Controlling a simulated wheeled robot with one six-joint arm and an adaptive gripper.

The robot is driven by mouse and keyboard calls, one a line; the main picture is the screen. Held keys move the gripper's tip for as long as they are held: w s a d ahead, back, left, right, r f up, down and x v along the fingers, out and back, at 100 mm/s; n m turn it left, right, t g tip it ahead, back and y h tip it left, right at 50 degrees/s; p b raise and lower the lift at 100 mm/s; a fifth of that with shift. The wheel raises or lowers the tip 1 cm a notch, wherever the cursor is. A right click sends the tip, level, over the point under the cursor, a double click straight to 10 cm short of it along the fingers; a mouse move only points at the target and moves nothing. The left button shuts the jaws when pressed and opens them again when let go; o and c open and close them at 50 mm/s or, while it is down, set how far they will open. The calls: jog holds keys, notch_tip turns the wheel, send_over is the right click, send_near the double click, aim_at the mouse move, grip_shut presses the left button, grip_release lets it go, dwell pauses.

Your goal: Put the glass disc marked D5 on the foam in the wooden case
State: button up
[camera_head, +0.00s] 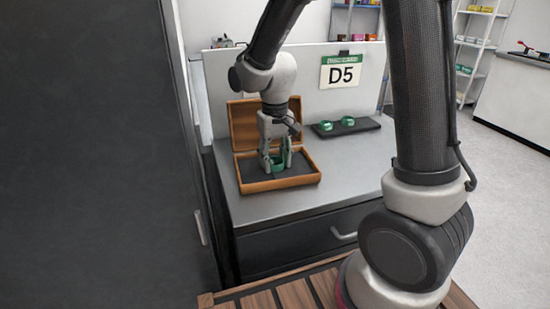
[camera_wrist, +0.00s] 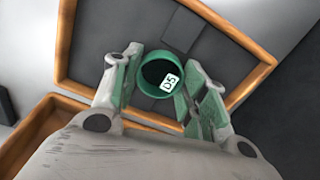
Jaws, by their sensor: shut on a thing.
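The glass disc (camera_wrist: 155,74), in a green ring with a white D5 label, is between my fingers in the wrist view. In the head view the disc (camera_head: 277,163) is low inside the wooden case (camera_head: 283,184), over the dark foam (camera_head: 301,167). My gripper (camera_head: 275,162) is shut on the disc, fingers pointing down into the case. The case's lid stands open at the back. The wrist view also shows the foam (camera_wrist: 204,45) around the disc. I cannot tell whether the disc touches the foam.
A dark tray (camera_head: 345,127) with two green-ringed discs (camera_head: 347,120) lies on the grey cabinet top (camera_head: 354,155), right of the case. A D5 sign (camera_head: 341,74) hangs on the panel behind.

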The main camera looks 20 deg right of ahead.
aim_at(275, 161)
jog(key=o, duration=1)
notch_tip(275, 161, up, 12)
jog(key=s+d+r+t, duration=0.1)
jog(key=s+d, duration=0.4)
jog(key=s, duration=0.1)
jog(key=s+d+r+m+t, duration=0.1)
jog(key=s+d+r+t, duration=0.1)
jog(key=s+d, duration=0.3)
jog(key=s+d+r+t, duration=0.1)
jog(key=s+d+r, duration=0.1)
jog(key=s+d, duration=0.3)
jog(key=shift+s+r, duration=0.1)
jog(key=shift+s, duration=1.5)
